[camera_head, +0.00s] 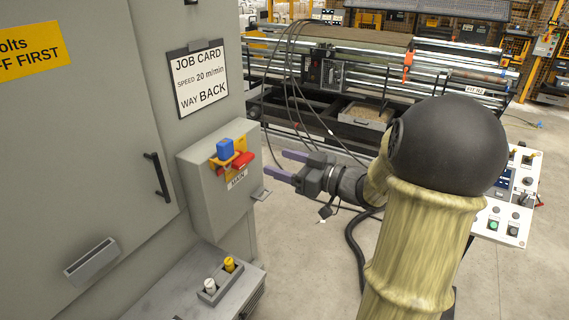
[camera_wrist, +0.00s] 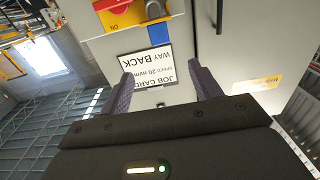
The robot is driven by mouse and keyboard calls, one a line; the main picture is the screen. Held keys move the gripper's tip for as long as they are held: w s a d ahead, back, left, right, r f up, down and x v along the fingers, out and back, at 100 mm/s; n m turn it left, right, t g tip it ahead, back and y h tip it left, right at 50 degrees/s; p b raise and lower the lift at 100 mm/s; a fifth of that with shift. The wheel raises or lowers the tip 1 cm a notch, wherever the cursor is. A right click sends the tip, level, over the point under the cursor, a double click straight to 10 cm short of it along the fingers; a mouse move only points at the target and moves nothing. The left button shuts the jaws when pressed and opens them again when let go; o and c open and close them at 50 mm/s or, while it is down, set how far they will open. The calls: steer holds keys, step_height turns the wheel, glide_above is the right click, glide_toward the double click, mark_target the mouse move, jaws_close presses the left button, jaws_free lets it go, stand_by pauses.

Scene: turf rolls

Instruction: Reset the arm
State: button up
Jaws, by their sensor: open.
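My gripper (camera_head: 276,163) is open and empty, with its two purple fingers apart and pointing left toward the grey switch box. It also shows in the wrist view (camera_wrist: 161,76), fingers spread with nothing between them. My arm reaches in from the lower right, and its dark round joint hides part of the machine behind. The switch box (camera_head: 205,190) carries a yellow plate with a red handle (camera_head: 242,161) and a blue block (camera_head: 225,149) above it. The fingertips are apart from the handle, to its right. The handle's exact position is hard to tell.
A grey cabinet (camera_head: 85,130) with a black door handle and a job card (camera_head: 199,77) fills the left. Below the box, a ledge (camera_head: 185,285) holds a white and a yellow plug-like piece. A control panel (camera_head: 505,215) stands right. Open floor (camera_head: 310,265) lies between.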

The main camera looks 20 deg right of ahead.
stand_by(0.3)
step_height(320, 180, down, 10)
steer(key=w+a+m+g+h, duration=0.1)
steer(key=m+h, duration=0.2)
steer(key=h, duration=0.2)
steer(key=w+a+r+m+g+h, duration=0.1)
steer(key=m+g+h, duration=0.1)
steer(key=h, duration=0.3)
steer(key=s+a+f+m+g, duration=0.1)
steer(key=s+a+f+g, duration=0.3)
steer(key=s, duration=0.4)
steer(key=s+a+f+m+g, duration=0.1)
steer(key=s+a+f+g, duration=0.3)
steer(key=s, duration=0.5)
steer(key=shift+s+f+g+h, duration=0.3)
steer(key=shift+f+g, duration=0.2)
steer(key=shift+f, duration=0.35)
steer(key=shift+c, duration=0.4)
